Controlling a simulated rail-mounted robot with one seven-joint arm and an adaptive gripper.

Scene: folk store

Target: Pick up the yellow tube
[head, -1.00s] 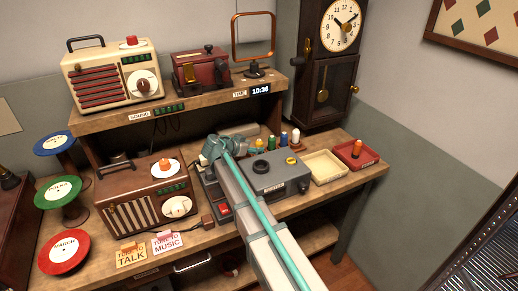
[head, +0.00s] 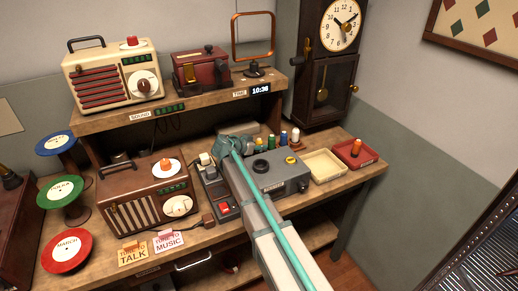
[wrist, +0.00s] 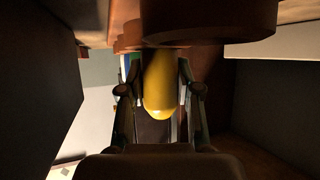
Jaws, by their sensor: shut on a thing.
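In the wrist view the yellow tube (wrist: 158,88) is a rounded yellow body between the two fingers of my gripper (wrist: 158,70). The fingers are shut on its sides. Its upper end runs up against a large reddish-brown round shape. I cannot tell whether it is still resting on something. In the head view my arm's teal and grey end is over the bench, left of a row of small coloured tubes (head: 283,142).
A grey box (head: 275,178) with a black knob and a yellow-ringed button stands in front of the tubes. To its right are a cream tray (head: 324,178) and a red tray (head: 371,155) with an orange piece. A brown radio (head: 120,205) is at the left.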

